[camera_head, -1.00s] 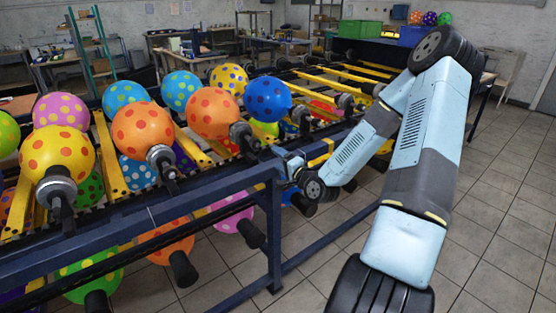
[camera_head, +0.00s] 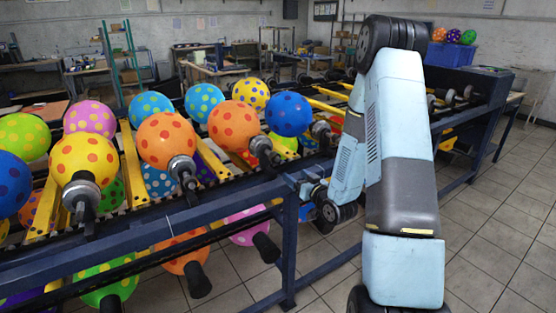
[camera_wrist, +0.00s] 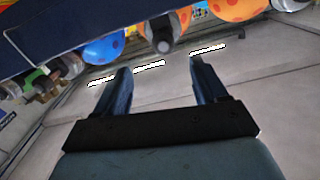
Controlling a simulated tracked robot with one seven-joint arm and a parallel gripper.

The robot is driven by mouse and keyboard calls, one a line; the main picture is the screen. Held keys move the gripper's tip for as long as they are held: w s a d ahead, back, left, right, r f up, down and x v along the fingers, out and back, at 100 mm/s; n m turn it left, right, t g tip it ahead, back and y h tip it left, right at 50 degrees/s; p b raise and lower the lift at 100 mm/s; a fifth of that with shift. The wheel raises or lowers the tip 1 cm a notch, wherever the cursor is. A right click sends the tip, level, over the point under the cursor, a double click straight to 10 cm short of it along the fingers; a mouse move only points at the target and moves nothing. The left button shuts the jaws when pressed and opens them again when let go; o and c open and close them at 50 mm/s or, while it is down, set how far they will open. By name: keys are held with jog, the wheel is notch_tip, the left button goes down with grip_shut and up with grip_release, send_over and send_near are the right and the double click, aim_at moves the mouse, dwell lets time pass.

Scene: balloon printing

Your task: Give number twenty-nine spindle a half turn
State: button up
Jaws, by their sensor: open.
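Several spindles carry dotted balloons along the rack's near side. One spindle (camera_head: 184,176) bears an orange balloon (camera_head: 165,140), another (camera_head: 82,196) a yellow one (camera_head: 82,160), and another (camera_head: 263,152) a second orange one (camera_head: 234,125). I can read no numbers, so I cannot tell which is twenty-nine. In the wrist view my gripper (camera_wrist: 160,66) is open and empty. A spindle end (camera_wrist: 161,36) shows beyond the fingertips, roughly between them and apart from them. In the head view the fingers are hidden or too small to make out, beside the rack.
The rack's dark blue rail (camera_head: 150,232) runs along the front, with a leg (camera_head: 287,250) near my wrist. More balloons hang below, including a green one (camera_head: 108,282). A blue balloon (camera_head: 288,115) sits further along. Tiled floor (camera_head: 490,230) is clear at right.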

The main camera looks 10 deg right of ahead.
aim_at(279, 159)
jog(key=w+a, duration=0.1)
jog(key=w, duration=0.3)
jog(key=w+a+n, duration=0.1)
jog(key=w+a, duration=0.1)
jog(key=w, duration=0.3)
jog(key=w+a+r+n, duration=0.1)
jog(key=w, duration=0.3)
jog(key=shift+w+a, duration=0.25)
jog(key=shift+c, duration=0.4)
jog(key=c, duration=0.9)
jog(key=shift+d, duration=0.5)
jog(key=shift+a+r+n, duration=0.1)
jog(key=shift+a+n, duration=0.15)
jog(key=shift+n, duration=0.05)
jog(key=shift+c, duration=0.3)
jog(key=shift+a+n, duration=0.1)
jog(key=shift+n, duration=2.7)
